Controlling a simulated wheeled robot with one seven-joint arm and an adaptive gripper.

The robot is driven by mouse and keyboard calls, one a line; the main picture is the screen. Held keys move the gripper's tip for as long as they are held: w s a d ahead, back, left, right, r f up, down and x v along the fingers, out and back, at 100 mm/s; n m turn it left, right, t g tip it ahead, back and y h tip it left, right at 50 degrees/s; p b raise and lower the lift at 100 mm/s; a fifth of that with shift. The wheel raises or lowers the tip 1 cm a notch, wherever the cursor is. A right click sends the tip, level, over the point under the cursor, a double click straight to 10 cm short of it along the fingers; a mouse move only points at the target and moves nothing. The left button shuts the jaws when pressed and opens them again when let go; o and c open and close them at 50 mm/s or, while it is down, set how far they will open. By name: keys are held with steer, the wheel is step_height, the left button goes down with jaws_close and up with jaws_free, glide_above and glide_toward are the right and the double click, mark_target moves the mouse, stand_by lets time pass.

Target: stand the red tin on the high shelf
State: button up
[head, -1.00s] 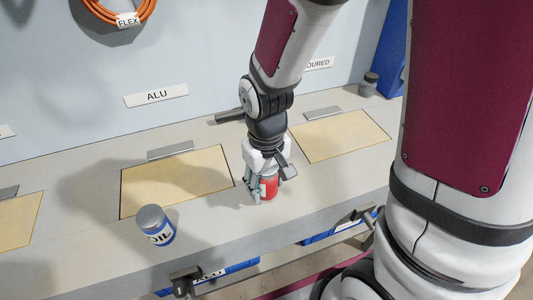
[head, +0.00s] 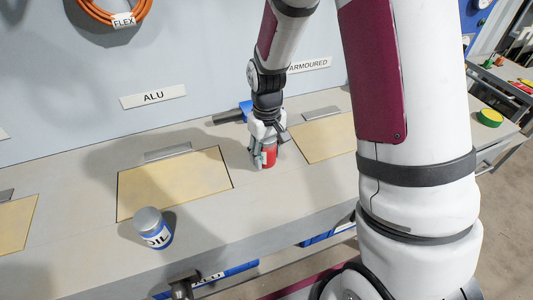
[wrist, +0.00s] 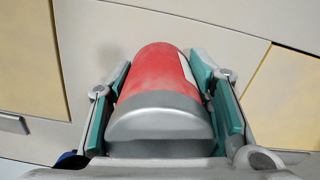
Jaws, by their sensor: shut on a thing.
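The red tin (head: 268,153) with a grey lid and a pale label is between the fingers of my gripper (head: 264,146) above the grey counter, between two yellow panels. In the wrist view the red tin (wrist: 158,85) lies between the teal pads of my gripper (wrist: 160,100), its grey end towards the camera. The pads close on both its sides. I cannot tell the exact gap between tin and counter. No high shelf can be made out in these views.
A blue-and-white OIL tin (head: 153,229) with a grey lid stands at the counter's front. ALU (head: 153,97) and ARMOURED (head: 308,66) signs mark the back wall. A green-and-yellow round thing (head: 489,118) sits on a right-hand bench. The ALU panel (head: 172,184) is clear.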

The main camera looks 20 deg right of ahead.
steer(key=shift+f, duration=0.25)
steer(key=o, duration=0.9)
steer(key=shift+f, duration=0.1)
steer(key=o, duration=0.4)
steer(key=shift+o, duration=0.2)
